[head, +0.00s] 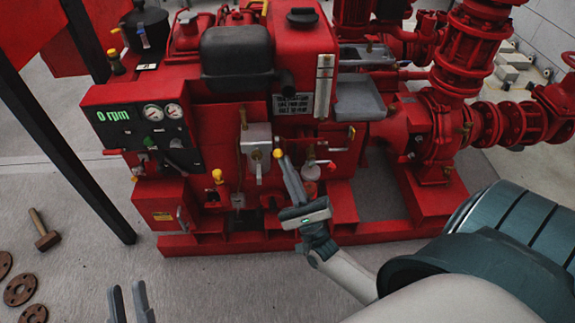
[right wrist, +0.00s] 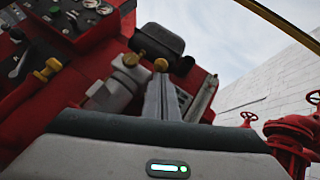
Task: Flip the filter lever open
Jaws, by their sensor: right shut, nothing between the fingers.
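The red pumpset carries a silver-grey box-shaped housing (head: 257,141), which looks like the filter. A yellow knob (head: 277,153) shows at its right side and may be the end of the filter lever; the lever's arm is hard to make out. My right gripper (head: 283,163) is shut and empty, its tips right by this knob; I cannot tell whether they touch. In the right wrist view the shut fingers (right wrist: 163,92) point up beside the grey housing (right wrist: 115,88), with a yellow knob (right wrist: 161,65) just beyond the tips. My left gripper (head: 130,300) is open and empty at the bottom edge.
A black gauge panel (head: 145,128) is left of the housing, with a yellow handle (head: 217,175) between them lower down. Red pipes and valves (head: 465,55) stand at right. A hammer (head: 44,232) and rusty flanges (head: 20,289) lie on the floor at left.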

